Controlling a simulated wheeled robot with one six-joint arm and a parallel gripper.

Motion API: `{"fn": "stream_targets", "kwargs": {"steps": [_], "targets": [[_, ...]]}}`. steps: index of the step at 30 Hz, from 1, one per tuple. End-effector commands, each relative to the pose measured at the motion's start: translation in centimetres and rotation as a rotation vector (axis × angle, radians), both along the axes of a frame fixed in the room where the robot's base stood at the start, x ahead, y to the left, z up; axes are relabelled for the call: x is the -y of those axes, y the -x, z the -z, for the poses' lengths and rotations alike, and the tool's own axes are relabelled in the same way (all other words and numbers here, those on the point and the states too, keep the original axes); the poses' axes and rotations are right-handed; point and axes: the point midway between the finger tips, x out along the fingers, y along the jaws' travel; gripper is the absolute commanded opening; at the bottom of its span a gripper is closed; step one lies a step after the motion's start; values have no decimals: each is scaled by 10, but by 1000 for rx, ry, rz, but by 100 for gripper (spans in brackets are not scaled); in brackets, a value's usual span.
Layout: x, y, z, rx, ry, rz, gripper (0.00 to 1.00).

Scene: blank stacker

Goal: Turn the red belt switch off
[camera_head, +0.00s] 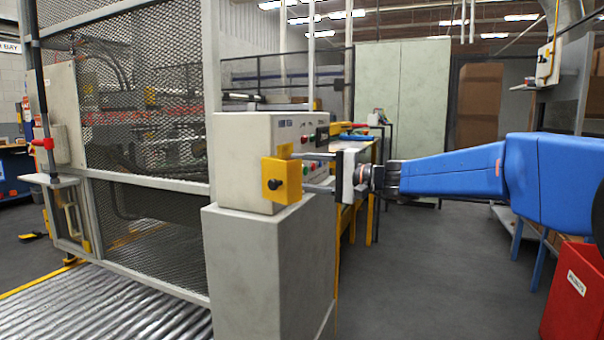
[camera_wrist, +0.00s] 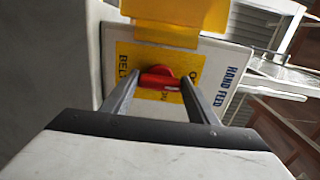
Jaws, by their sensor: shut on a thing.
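The red belt switch (camera_wrist: 158,79) is a red rotary knob on a yellow plate (camera_wrist: 126,56) marked "BEL…", the rest of the word being covered. My gripper (camera_wrist: 161,84) has one finger on each side of the knob and is shut on it. The knob's red handle lies roughly across the gap between the fingers. In the head view my gripper (camera_head: 300,171) reaches in from the right to the front of the grey control box (camera_head: 235,160). There the knob is hidden, and I cannot read which position it points to.
A yellow block with a black knob (camera_head: 283,181) sticks out from the control box close to my fingers; yellow also overhangs the switch in the wrist view (camera_wrist: 180,14). The box stands on a grey pedestal (camera_head: 265,265). A mesh guard and rollers are left. A red bin (camera_head: 575,290) stands right.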

Motion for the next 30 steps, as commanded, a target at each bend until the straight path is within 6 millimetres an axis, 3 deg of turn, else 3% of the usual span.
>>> {"fn": "stream_targets", "kwargs": {"steps": [2, 3, 5, 17, 30], "targets": [[0, 0, 2, -1, 3, -1, 31], [0, 0, 2, -1, 3, -1, 58], [0, 0, 2, -2, 2, -1, 72], [5, 2, 0, -1, 1, 1, 72], [73, 25, 0, -1, 1, 4, 72]]}}
